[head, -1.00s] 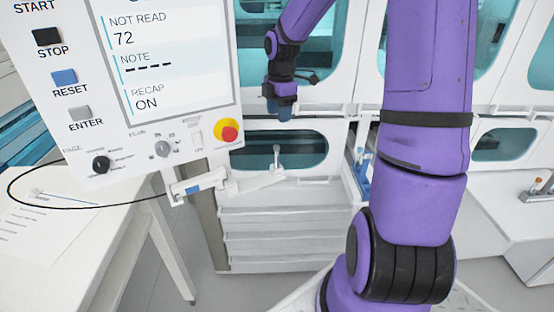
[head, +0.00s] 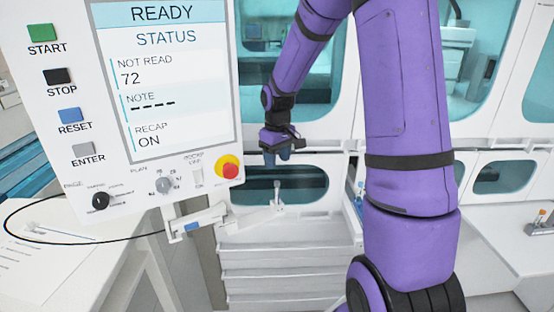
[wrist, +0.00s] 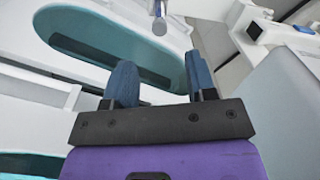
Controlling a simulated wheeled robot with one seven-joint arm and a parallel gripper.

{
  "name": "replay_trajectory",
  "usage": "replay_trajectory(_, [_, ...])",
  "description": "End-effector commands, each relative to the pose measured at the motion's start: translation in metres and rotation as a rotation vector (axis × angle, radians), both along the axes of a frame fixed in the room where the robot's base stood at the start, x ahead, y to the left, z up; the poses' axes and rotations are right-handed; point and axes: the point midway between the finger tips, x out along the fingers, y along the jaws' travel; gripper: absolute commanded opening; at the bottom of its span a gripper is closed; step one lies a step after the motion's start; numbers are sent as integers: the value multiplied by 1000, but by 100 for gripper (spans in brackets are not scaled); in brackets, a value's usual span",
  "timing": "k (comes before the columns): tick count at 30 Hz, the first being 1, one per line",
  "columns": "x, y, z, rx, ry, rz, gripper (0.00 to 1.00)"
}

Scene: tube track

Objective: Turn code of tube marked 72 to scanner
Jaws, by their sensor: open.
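My gripper (head: 278,152) is open and empty. It hangs above and in front of the white cabinet, right of the control panel. In the wrist view its two blue fingers (wrist: 161,78) stand apart with nothing between them. A small grey upright post with a rounded top (head: 277,186) stands below the gripper, apart from it. A similar grey rounded end (wrist: 159,22) shows beyond the fingertips in the wrist view. The panel screen (head: 166,78) reads READY, NOT READ 72, RECAP ON. I cannot make out a tube marked 72, its code or the scanner for certain.
The control panel (head: 115,162) with a red knob (head: 229,167) fills the upper left. A white table (head: 75,265) with a cable and paper is below it. An orange-capped tube (head: 541,214) stands in a rack at the far right. White cabinets with teal windows line the back.

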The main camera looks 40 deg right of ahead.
Motion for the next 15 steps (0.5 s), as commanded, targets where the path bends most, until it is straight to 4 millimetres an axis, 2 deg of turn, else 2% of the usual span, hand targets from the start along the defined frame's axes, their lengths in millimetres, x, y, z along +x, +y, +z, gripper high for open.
replay_trajectory(3, [0, 1, -3, -7, 2, -149, 51])
replay_trajectory(6, [0, 1, -4, -10, 1, -224, 51])
replay_trajectory(11, [0, 0, -9, -12, 1, -260, 51])
replay_trajectory(15, [0, 1, -25, -10, 3, -259, 51])
